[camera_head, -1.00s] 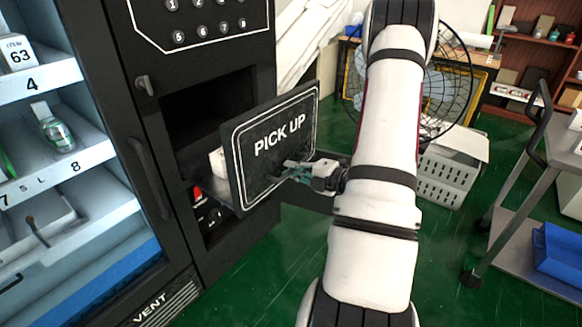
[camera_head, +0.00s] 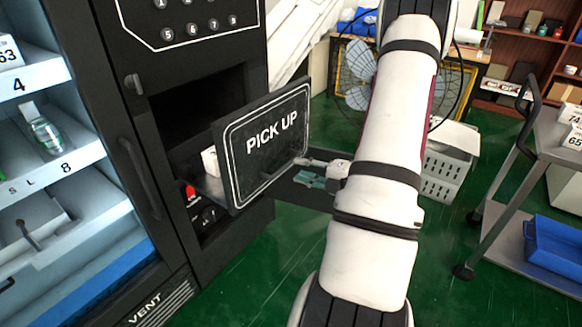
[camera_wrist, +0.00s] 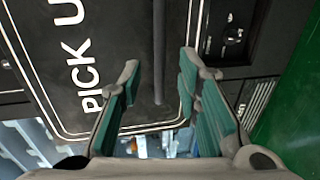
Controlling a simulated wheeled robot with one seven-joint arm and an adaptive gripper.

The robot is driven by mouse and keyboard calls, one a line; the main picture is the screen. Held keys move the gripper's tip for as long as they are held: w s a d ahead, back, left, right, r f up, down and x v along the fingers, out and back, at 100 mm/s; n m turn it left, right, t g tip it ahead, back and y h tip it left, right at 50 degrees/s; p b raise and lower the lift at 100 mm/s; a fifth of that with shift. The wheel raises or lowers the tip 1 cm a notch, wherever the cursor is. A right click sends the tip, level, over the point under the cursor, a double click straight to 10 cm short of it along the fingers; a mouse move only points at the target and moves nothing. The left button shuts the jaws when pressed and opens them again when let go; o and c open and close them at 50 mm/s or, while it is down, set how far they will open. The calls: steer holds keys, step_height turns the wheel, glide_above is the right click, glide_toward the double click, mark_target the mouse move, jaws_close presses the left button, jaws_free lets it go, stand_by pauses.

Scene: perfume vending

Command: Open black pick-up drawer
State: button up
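The black pick-up drawer (camera_head: 262,172) stands pulled out from the dark vending machine, its "PICK UP" front clear of the opening. A white item (camera_head: 209,161) shows behind its front. My gripper (camera_head: 306,172) is just right of the drawer front, near its lower right part. In the wrist view, the green-padded fingers (camera_wrist: 160,78) are apart. A thin dark handle bar (camera_wrist: 158,50) on the drawer front lies in line with the gap between them, and neither finger visibly touches it. The drawer front also shows in the wrist view (camera_wrist: 112,40).
The vending machine's lit shelves (camera_head: 60,150) are at the left. A grey cart (camera_head: 555,150) with a blue tray (camera_head: 553,253) stands at the right. A light perforated crate (camera_head: 445,165) is behind my arm. Green floor in front is clear.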

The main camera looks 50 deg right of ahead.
steer(key=v, duration=0.5)
steer(key=shift+s+r, duration=0.1)
steer(key=shift+s, duration=0.3)
steer(key=w+a+r+n+g+y, duration=0.35)
steer(key=a+r+n+y, duration=0.2)
steer(key=a+n, duration=0.6)
steer(key=w+a+r+n+g+y, duration=0.2)
steer(key=a+r+n+g+y, duration=0.4)
steer(key=a+n, duration=0.55)
steer(key=s+a+r+n+g+h, duration=0.2)
steer(key=s+a+n+g, duration=0.15)
steer(key=a+n, duration=0.25)
steer(key=s+a+r+n+g+h, duration=0.1)
steer(key=s+a+r+n+g, duration=0.1)
steer(key=s+a+n, duration=0.35)
steer(key=s+r+n+h, duration=0.1)
steer(key=s+n+h, duration=0.75)
steer(key=n, duration=1.05)
step_height(320, 180, up, 17)
steer(key=t+p, duration=0.3)
steer(key=p, duration=1.1)
steer(key=shift+w+f+t+h+p, duration=0.15)
steer(key=shift+w+t+h+p, duration=0.15)
steer(key=shift+w+p, duration=0.1)
